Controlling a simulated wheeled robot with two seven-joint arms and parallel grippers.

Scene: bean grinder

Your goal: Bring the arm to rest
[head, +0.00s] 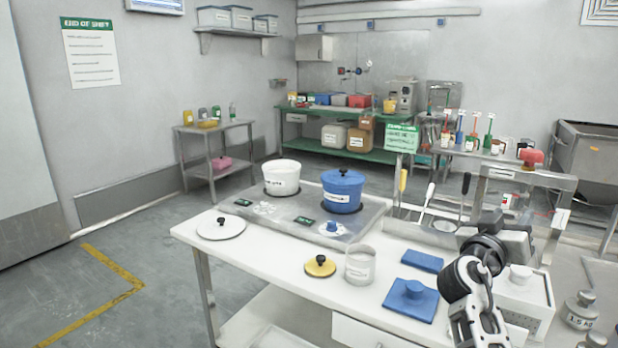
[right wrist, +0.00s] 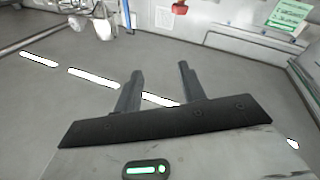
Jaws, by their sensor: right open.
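My right arm (head: 474,300) rises from the lower right of the head view, in front of the right end of the white table. Its dark wrist joint is bent over beside a white box with a knob. In the right wrist view, my right gripper (right wrist: 158,76) has its two dark fingers apart with nothing between them. Grey floor shows beyond the fingers. The fingertips are hard to make out in the head view. My left gripper is not in view.
Metal weights (head: 580,310) stand at the far right. Floor is open at left.

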